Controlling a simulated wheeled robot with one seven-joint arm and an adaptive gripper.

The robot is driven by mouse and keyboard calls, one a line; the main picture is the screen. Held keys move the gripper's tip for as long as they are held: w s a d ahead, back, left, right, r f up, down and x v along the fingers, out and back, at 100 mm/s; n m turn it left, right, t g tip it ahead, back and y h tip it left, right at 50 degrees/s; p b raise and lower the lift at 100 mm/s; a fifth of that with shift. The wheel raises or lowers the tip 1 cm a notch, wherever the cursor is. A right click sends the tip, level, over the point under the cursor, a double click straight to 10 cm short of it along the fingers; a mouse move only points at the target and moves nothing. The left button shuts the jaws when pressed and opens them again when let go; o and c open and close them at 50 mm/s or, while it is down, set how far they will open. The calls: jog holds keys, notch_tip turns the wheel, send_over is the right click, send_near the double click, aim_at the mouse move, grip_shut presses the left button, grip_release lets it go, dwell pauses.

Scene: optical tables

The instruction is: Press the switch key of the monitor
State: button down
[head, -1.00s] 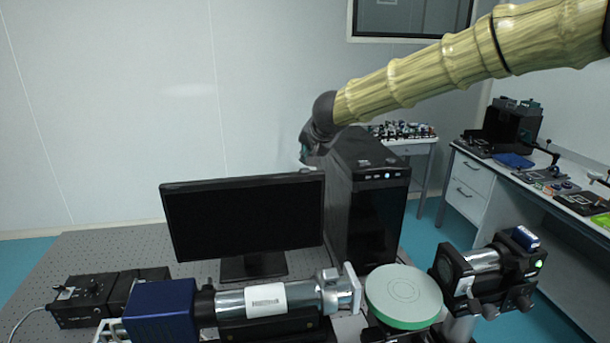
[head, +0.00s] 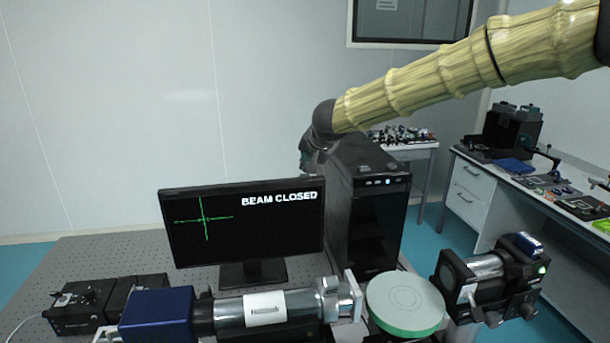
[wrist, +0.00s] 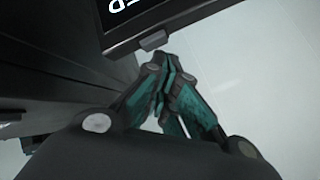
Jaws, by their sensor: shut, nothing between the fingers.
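The black monitor (head: 225,245) stands upright on its base. Its screen is lit with a green cross and the white words "BEAM CLOSED". In the wrist view a corner of the monitor (wrist: 190,14) shows, with part of the lettering. A small grey switch key (wrist: 153,40) sticks out from the monitor's edge. My gripper (wrist: 165,60) is shut and empty, with its fingertips right by the key; I cannot tell if they touch it. In the head view my gripper (head: 306,165) is at the monitor's upper right corner. The key is not visible there.
A black computer tower (head: 370,205) stands close to the right of the monitor. In front are a silver cylinder with a blue end (head: 265,308), a green round disc (head: 405,302) and a black optical unit (head: 490,280).

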jog(key=shift+w+f, duration=0.1)
jog(key=shift+f+b, duration=0.45)
jog(key=shift+b, duration=0.6)
jog(key=shift+r, duration=0.1)
dwell(0.3)
jog(key=shift+r, duration=0.4)
notch_tip(320, 180, up, 6)
jog(key=shift+p, duration=1)
dwell(1.4)
